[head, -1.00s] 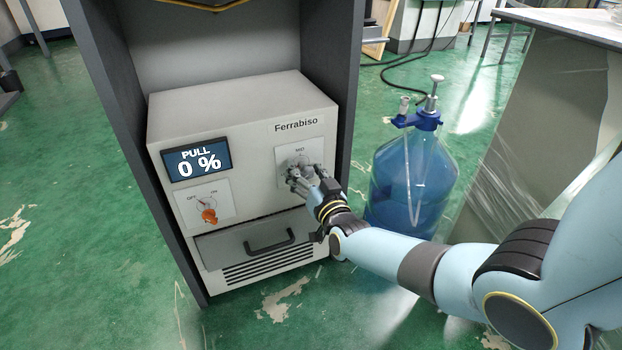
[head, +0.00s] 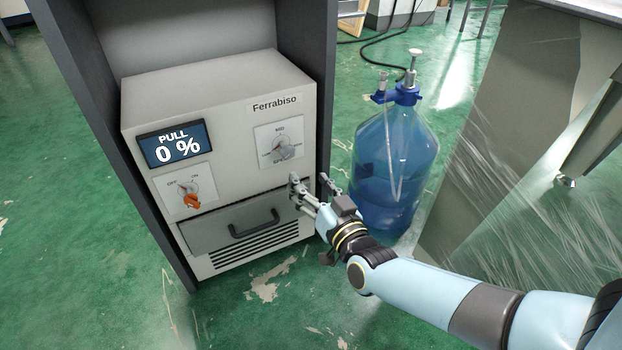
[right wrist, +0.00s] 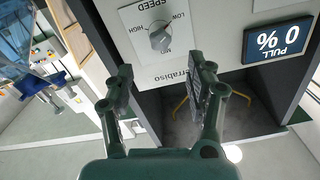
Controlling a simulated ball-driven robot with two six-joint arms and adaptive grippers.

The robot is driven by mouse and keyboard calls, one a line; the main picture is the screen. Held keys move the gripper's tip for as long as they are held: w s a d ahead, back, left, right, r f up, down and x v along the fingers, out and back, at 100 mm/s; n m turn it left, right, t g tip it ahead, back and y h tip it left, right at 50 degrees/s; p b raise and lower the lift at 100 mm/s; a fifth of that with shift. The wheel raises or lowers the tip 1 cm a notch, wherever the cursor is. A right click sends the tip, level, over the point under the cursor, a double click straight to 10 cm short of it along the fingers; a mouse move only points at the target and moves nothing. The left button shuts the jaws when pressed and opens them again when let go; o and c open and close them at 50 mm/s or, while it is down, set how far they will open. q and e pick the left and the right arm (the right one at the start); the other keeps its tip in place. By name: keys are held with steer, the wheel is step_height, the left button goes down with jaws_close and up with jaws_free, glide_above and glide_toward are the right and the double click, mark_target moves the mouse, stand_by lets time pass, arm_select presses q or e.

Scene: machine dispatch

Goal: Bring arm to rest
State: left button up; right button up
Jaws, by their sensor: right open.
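My right gripper (head: 309,184) is open and empty in the head view, in front of the machine's lower right side and below the grey knob (head: 282,147). In the right wrist view the open fingers (right wrist: 165,88) frame the machine's front, with the speed knob (right wrist: 160,38) beyond them. The white Ferrabiso machine (head: 215,90) has a screen (head: 175,145) reading PULL 0 %. An orange switch (head: 192,201) sits on the OFF/ON plate, and a drawer with a dark handle (head: 254,224) is below. My left gripper is not in view.
The machine stands inside a dark grey cabinet (head: 328,100). A blue water bottle (head: 392,170) with a pump stands on the floor just right of my right gripper. A plastic-wrapped block (head: 490,130) is farther right. Green floor is open in front.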

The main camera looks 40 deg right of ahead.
steer(key=s+a+f+n+g+y, duration=0.2)
steer(key=s+a+f+g+y, duration=0.1)
steer(key=s, duration=0.4)
steer(key=s+a+f+n+g+y, duration=0.2)
steer(key=s+a+n+g, duration=0.15)
steer(key=s, duration=0.35)
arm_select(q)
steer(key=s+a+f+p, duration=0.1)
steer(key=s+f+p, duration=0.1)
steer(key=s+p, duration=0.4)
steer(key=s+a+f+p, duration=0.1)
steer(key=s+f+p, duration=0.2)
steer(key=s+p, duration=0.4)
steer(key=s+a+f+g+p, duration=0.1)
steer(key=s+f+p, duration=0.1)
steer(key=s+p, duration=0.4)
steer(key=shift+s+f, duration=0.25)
arm_select(e)
steer(key=s+d+f+g, duration=0.1)
steer(key=s+f+g, duration=0.1)
steer(key=s, duration=0.9)
steer(key=s+d+f+g+h, duration=0.1)
steer(key=s+g, duration=0.4)
steer(key=s, duration=0.6)
steer(key=s+d+f+g, duration=0.2)
steer(key=s+f+g, duration=0.1)
steer(key=s, duration=0.8)
steer(key=shift+f+h, duration=0.3)
steer(key=shift+f, duration=0.2)
